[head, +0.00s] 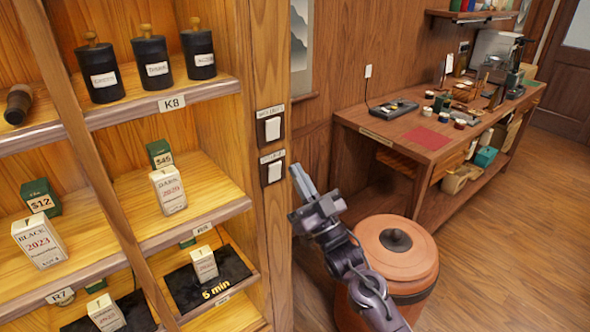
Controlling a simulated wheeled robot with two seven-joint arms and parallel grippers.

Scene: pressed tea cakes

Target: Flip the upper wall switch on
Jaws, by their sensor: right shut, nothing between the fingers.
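The upper wall switch (272,128) is a white rocker in a dark frame, with a small label above it, on the wooden post at the right end of the shelves. A second, lower switch (273,171) of the same look sits right below it, with its own label. I cannot tell from the rockers' tilt which way either is set. My right gripper (297,177) is shut and empty. Its fingertips are just right of the lower switch, lower than the upper switch, and appear apart from both. My left gripper is not in view.
Shelves at left hold dark canisters (155,62) and boxes such as a white one (168,189). An orange lidded drum (408,252) stands below my right arm. A wooden workbench (408,141) with tools runs along the back wall. The floor at right is clear.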

